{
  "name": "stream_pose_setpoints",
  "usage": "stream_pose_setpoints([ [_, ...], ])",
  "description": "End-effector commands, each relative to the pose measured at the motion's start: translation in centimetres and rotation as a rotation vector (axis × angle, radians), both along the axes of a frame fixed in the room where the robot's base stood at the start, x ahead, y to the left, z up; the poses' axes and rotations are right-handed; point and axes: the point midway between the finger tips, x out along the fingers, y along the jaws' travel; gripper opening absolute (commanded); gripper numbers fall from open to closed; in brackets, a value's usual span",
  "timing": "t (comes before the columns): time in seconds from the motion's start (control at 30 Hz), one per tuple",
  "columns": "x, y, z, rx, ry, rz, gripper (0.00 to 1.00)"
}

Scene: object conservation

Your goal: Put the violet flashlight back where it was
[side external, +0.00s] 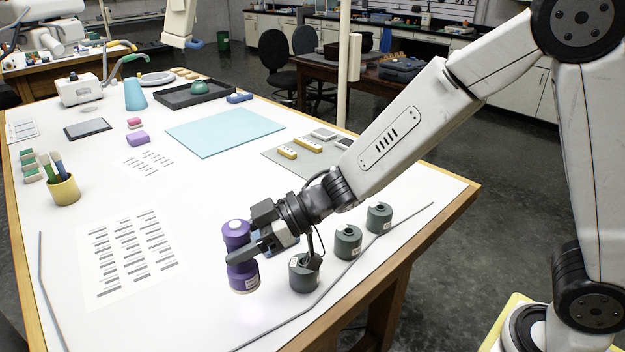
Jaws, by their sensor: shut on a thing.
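The violet flashlight (237,232) stands upright between the fingers of my gripper (240,254), near the front of the white table. Its wide end points down and a bright patch shows on the table below it. My gripper is shut around its middle, and a dark finger hides part of its body. I cannot tell whether its lower end touches the table or hangs just above it.
Three dark grey canisters (348,242) stand in a row to the right of my gripper, the nearest close beside it. A grey rod (330,288) lies along the front edge. A printed sheet (132,255) lies to the left. A blue mat (225,132) lies farther back.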

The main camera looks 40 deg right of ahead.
Motion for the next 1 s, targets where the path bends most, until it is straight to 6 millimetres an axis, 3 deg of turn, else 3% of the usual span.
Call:
stream_pose_setpoints([
  [0.27,0.0,0.3,-0.4,-0.001,0.000,0.001,0.00],
  [0.7,0.0,0.2,-4.3,-0.001,0.001,0.002,0.00],
  [1.0,0.0,0.2,-4.8,0.000,0.000,0.001,0.00],
])
